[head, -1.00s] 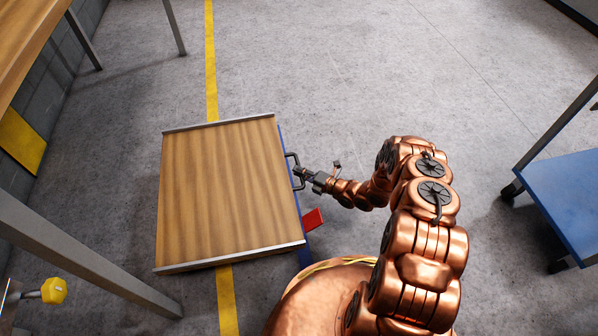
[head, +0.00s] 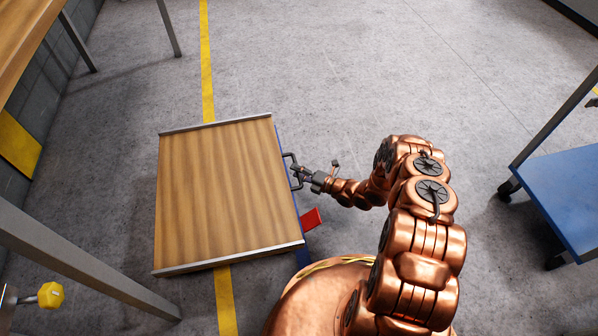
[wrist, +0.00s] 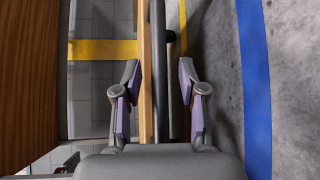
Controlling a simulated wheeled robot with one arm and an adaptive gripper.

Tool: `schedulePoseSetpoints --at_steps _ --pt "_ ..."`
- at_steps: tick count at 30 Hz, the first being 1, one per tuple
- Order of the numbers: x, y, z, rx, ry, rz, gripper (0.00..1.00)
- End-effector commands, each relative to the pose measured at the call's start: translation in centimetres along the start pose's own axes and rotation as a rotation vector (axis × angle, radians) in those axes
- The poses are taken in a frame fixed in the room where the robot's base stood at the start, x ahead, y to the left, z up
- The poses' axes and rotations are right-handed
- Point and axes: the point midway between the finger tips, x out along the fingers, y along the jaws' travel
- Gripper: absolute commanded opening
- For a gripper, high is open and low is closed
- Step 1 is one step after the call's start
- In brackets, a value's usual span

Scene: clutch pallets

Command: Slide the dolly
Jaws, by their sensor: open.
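The dolly has a brown wooden deck (head: 220,190) with grey metal edge strips, left of my arm in the head view. A dark bracket-shaped handle (head: 289,157) sticks out from its right side, above a blue side strip (head: 281,150). My gripper (head: 298,177) is at this handle. In the wrist view my open gripper (wrist: 159,90) has its two purple-padded fingers on either side of a dark bar (wrist: 158,60) and a thin wooden edge (wrist: 146,100). Gaps show between pads and bar. The dolly's wheels are hidden.
A yellow floor line (head: 207,70) runs under the dolly. A wooden table (head: 25,30) with grey legs stands at left, and a yellow dumbbell (head: 50,295) at lower left. A blue cart (head: 565,195) stands at right. A red block (head: 311,218) sits beside the dolly. Floor beyond is clear.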

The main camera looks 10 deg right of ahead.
Motion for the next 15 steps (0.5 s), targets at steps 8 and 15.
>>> schedulePoseSetpoints --at_steps 8,15 --pt "-3.6 0.0 0.2 0.001 -0.005 0.0 0.41" --pt "-8.2 -0.1 0.1 0.003 -0.004 -0.001 0.41"
